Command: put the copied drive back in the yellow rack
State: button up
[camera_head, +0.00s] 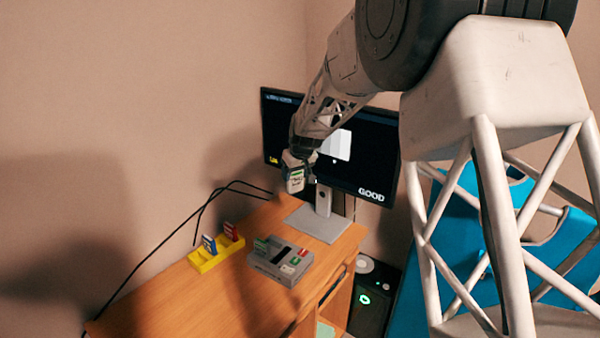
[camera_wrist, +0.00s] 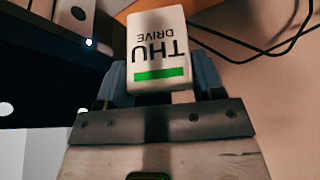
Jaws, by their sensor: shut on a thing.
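My gripper (camera_head: 299,160) is shut on a white drive (camera_head: 295,183) and holds it in the air in front of the monitor, above the desk. In the wrist view the drive (camera_wrist: 158,50) reads "THU DRIVE" upside down over a green stripe, between the two blue-grey fingers (camera_wrist: 160,82). The yellow rack (camera_head: 204,266) sits on the desk at the lower left, apart from the gripper. A blue-marked drive (camera_head: 209,244) and a red-marked drive (camera_head: 231,231) stand in it; other places in the rack look empty.
Black cables (camera_head: 205,205) run behind the rack. The desk front (camera_head: 190,305) is clear.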

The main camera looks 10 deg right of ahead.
jog(key=s+a+f+n+g, duration=0.2)
jog(key=a+f+n+g, duration=0.1)
jog(key=a+n, duration=0.8)
jog(key=s+a+f+n+g+y, duration=0.1)
jog(key=a+f+n+g, duration=0.2)
jog(key=a+f+n, duration=0.3)
jog(key=a+n, duration=0.4)
jog(key=a, duration=0.5)
jog(key=shift+s+a+f+n+g+y, duration=0.3)
jog(key=shift+s+a+n+g, duration=0.05)
jog(key=shift+n+g, duration=0.05)
jog(key=shift+f, duration=0.25)
jog(key=shift+f, duration=3.6)
jog(key=shift+f, duration=1.05)
jog(key=o, duration=1.3)
jog(key=shift+r, duration=0.2)
